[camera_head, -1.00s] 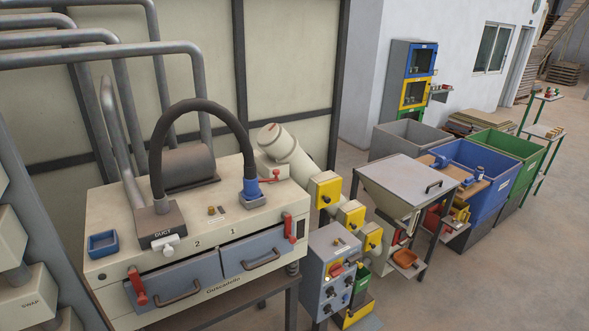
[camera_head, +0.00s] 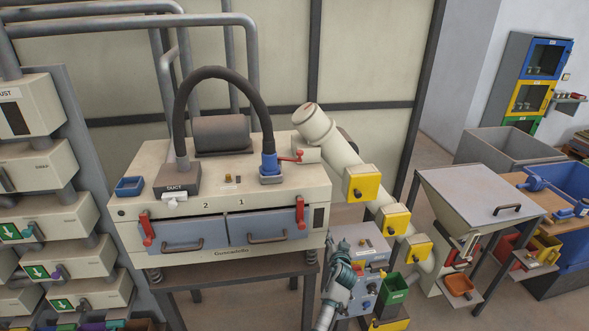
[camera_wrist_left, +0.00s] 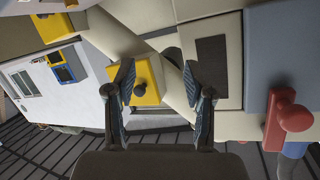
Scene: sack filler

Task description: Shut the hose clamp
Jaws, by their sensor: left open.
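A dark hose (camera_head: 222,75) arches over the cream machine from a grey block marked DUCT to a blue coupling (camera_head: 269,162). A red lever (camera_head: 290,157) beside the coupling sticks out to the right; it looks like the clamp's handle. My left gripper (camera_head: 345,248) is low at the machine's front right, below and apart from the coupling. In the left wrist view it is open (camera_wrist_left: 158,75), with nothing between its fingers. A red knob (camera_wrist_left: 291,117) shows to the right there. My right gripper is not in view.
Two red latches (camera_head: 300,212) flank the blue-grey drawers (camera_head: 195,236). A slanted cream pipe with yellow boxes (camera_head: 362,183) stands right of the machine. A control box (camera_head: 368,245) is close behind my gripper. A hopper (camera_head: 478,205) stands farther right.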

